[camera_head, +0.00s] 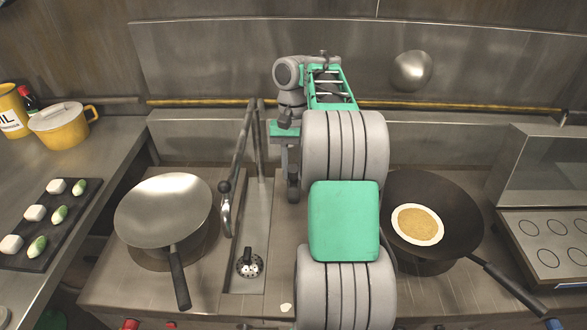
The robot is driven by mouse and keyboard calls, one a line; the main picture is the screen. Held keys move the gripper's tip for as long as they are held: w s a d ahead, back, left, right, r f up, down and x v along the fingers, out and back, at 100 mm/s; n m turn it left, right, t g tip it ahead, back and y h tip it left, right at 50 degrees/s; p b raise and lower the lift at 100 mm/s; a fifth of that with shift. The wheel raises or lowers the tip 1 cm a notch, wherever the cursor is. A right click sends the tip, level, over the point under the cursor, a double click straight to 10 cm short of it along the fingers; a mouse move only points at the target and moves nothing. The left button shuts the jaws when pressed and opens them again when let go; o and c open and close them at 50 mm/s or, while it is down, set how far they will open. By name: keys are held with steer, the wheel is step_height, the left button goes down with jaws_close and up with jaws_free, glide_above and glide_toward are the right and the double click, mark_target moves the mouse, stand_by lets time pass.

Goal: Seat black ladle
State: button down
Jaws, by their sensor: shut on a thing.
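My gripper (291,170) hangs at the end of my arm, pointing down near the back of the range, between the faucet and the right wok. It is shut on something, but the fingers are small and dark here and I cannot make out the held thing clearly. A shiny, rounded metal bowl shape (411,71) shows against the back wall, right of my arm. It may be a ladle's bowl; no handle is visible on it. I cannot pick out a black ladle with certainty. My arm hides the middle of the range.
A steel wok (163,205) stands left, its black handle toward the front. A dark wok (455,215) with a pale round food stands right. A faucet (240,165) rises over a narrow trough. A yellow rail (210,103) runs along the wall. A yellow pot (62,127) stands far left.

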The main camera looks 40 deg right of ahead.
steer(key=shift+f, duration=0.1)
steer(key=shift+f+b, duration=0.65)
steer(key=shift+b, duration=0.1)
steer(key=c, duration=0.8)
jaws_free()
steer(key=shift+p+v, duration=3.05)
steer(key=shift+p, duration=0.35)
